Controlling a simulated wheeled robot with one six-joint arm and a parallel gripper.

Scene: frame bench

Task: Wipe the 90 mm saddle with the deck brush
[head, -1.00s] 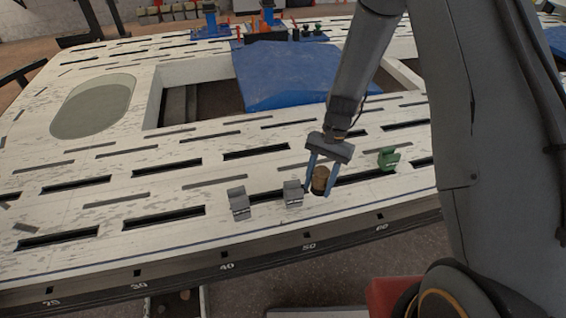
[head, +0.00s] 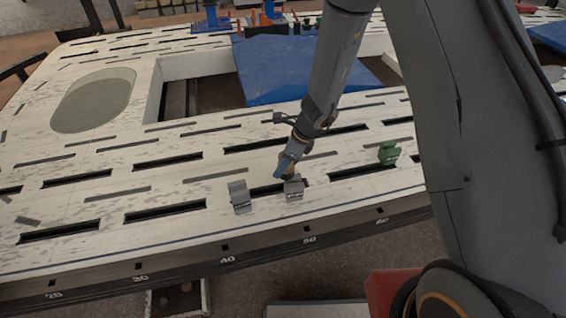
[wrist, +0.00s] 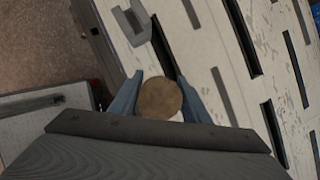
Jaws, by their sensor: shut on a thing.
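My gripper (head: 285,167) is shut on the deck brush, whose round brown top (wrist: 160,98) shows between the blue fingers in the wrist view. The brush's lower end is hidden. In the head view my gripper is at the right grey saddle (head: 294,189), overlapping its back edge; I cannot tell whether the brush touches it. A second grey saddle (head: 239,195) stands to the left, and a green saddle (head: 388,154) to the right. One grey saddle (wrist: 131,22) shows in the wrist view. The size marks are too small to read.
The pale slotted bench (head: 110,200) has a numbered front edge (head: 190,270). A blue sheet (head: 290,75) lies beside a large rectangular opening behind my gripper. Blue and orange items (head: 265,20) stand at the back. The bench left of the saddles is clear.

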